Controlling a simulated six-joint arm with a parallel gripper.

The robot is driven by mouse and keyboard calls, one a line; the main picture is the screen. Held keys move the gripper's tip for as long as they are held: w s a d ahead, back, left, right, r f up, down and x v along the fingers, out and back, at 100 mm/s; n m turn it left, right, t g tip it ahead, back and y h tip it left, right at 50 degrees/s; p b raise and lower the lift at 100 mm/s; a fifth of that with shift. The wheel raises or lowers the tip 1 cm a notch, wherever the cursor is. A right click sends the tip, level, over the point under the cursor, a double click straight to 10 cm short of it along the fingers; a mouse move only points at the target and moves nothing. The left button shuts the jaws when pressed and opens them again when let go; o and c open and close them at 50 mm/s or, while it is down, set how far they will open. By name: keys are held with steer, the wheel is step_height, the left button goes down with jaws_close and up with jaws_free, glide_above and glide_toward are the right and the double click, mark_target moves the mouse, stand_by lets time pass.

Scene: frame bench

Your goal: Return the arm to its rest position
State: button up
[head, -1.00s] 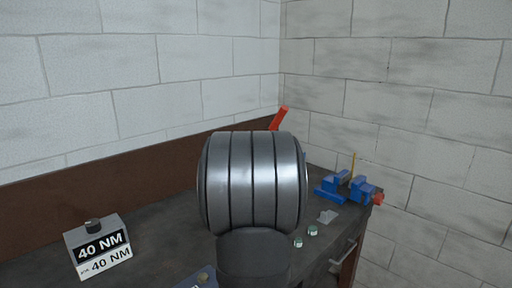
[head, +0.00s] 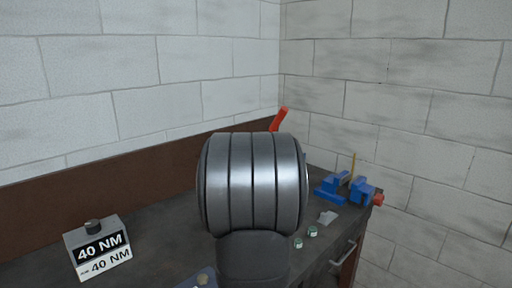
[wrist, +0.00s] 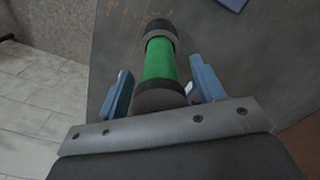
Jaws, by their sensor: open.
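My gripper (wrist: 158,82) shows in the wrist view with its two blue fingers apart, so it is open. A green cylinder (wrist: 160,60) with dark end caps lies in line with the gap between the fingers, its near end close to the gripper's base. I cannot tell whether it touches the fingers, and they are not closed on it. In the head view, my own large grey arm joint fills the middle and hides part of the bench. My gripper does not show there.
The dark bench (head: 150,235) carries a 40 NM block (head: 98,250) at left. A blue vise (head: 334,186), a small grey piece (head: 327,217) and small green-topped items (head: 312,232) are at right. A red handle (head: 279,119) rises behind my arm. Walls stand behind.

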steer(key=shift+f, duration=0.95)
step_height(320, 180, up, 12)
steer(key=shift+r, duration=0.1)
step_height(320, 180, down, 12)
steer(key=shift+r, duration=0.3)
step_height(320, 180, up, 9)
steer(key=shift+f, duration=0.15)
steer(key=s+a+r+m, duration=0.2)
steer(key=s+a+m, duration=0.4)
steer(key=s+a, duration=0.2)
steer(key=s+a+r+m, duration=0.1)
steer(key=s+a+m, duration=0.6)
steer(key=s, duration=0.3)
steer(key=shift+s+a+r, duration=0.25)
steer(key=shift+a+r, duration=0.1)
steer(key=shift+a, duration=0.05)
